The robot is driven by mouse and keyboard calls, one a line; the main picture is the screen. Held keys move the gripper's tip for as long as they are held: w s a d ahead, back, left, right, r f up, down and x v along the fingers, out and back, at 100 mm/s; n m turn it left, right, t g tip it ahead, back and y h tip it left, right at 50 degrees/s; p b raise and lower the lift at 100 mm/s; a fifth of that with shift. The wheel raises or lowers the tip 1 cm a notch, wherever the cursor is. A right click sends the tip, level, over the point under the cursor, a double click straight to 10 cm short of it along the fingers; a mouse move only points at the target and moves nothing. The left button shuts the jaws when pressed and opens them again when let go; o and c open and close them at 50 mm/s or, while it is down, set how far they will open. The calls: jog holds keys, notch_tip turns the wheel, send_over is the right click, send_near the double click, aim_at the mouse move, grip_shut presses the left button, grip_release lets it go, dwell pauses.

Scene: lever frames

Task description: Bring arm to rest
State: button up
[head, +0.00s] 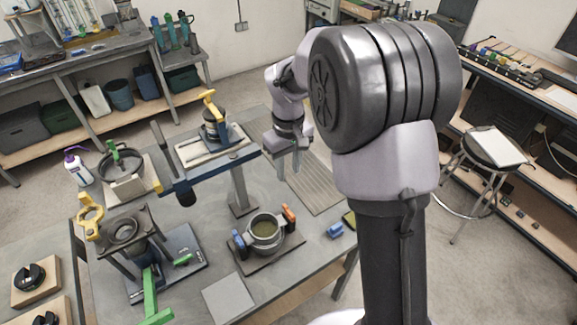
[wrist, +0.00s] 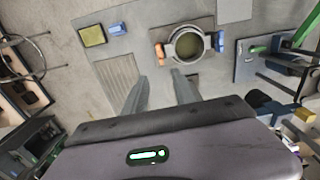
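My arm rises at the right of the head view and bends over toward the table. My gripper (head: 290,160) hangs over the table's far right part, pointing down, with nothing seen in it. In the wrist view my gripper (wrist: 160,80) shows two grey fingers spread apart with a clear gap between them. Beyond the fingertips lies a round clamp fixture (wrist: 188,45) with an orange and a blue handle. The same clamp fixture (head: 264,231) sits near the table's front right in the head view. The fingers look apart from it.
The table (head: 228,298) carries a raised fixture with a yellow lever (head: 211,105), a green-lever fixture (head: 150,295) and a white bottle (head: 77,168). A blue block (head: 335,230) lies near the right edge. A stool (head: 493,150) stands right. Bare floor lies between.

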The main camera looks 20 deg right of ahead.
jog(key=s+a+f+m+t+y+b, duration=0.1)
jog(key=s+m+t+b, duration=0.2)
jog(key=s+b, duration=0.5)
jog(key=s+a+f+m+t+y+b, duration=0.1)
jog(key=s+m+b, duration=0.4)
jog(key=s, duration=1.2)
jog(key=a+t+b, duration=0.1)
jog(key=b, duration=0.3)
jog(key=shift+a+f+t, duration=0.25)
jog(key=shift+a+t, duration=0.05)
jog(key=shift+t, duration=0.1)
